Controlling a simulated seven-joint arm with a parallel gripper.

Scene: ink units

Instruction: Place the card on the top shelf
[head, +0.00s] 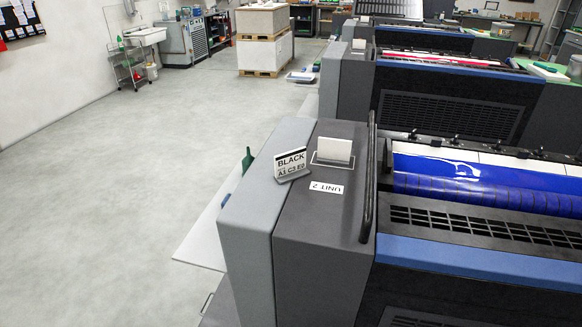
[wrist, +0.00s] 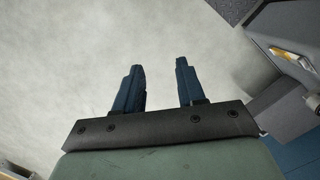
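A small sign card (head: 292,163) reading "BLACK A1 C3 E0" stands tilted on top of the nearest ink unit (head: 320,245), at its left part. A blank white card (head: 333,149) stands upright in a small holder just right of it. I cannot tell which card the task means. No shelf is clear on the unit; a wire trolley with shelves (head: 128,66) stands far off by the wall. My gripper (wrist: 159,62) is open in the wrist view, with nothing between its fingers and pale floor behind. It is not in the head view.
A dark handle rail (head: 370,180) rises right of the cards, beside a blue roller (head: 480,185). A "UNIT 2" label (head: 326,187) lies flat in front of them. More units stand behind. In the wrist view, a grey machine part (wrist: 290,45) is at right. The floor (head: 130,170) at left is clear.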

